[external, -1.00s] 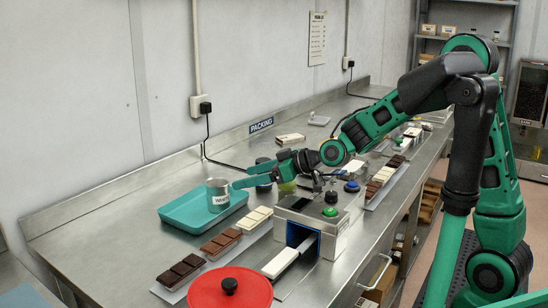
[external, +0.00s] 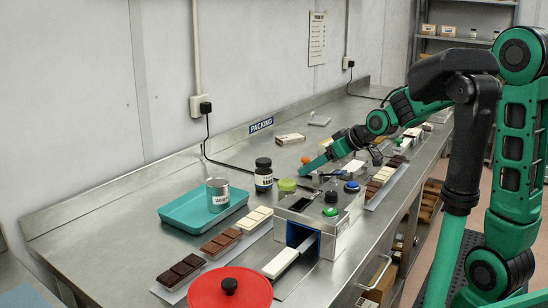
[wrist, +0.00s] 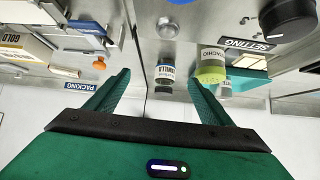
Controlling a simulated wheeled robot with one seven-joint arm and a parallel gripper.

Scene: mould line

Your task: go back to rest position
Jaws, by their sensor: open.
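My gripper (external: 305,170) is open and empty in the external view. It is above the bench, beyond the grey machine, with its green fingers pointing left and down. In the wrist view its two green fingers (wrist: 160,82) stand apart with nothing held between them. A small dark labelled jar (wrist: 165,72) shows in the gap between the fingers, farther off. In the external view the same jar (external: 263,175) stands upright on the bench, left of the gripper.
A grey machine (external: 340,235) with buttons stands on the bench near a green-topped jar (external: 287,185). A red lid (external: 250,293) is in front. Chocolate bars (external: 220,243) lie in rows. The back of the bench has free room.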

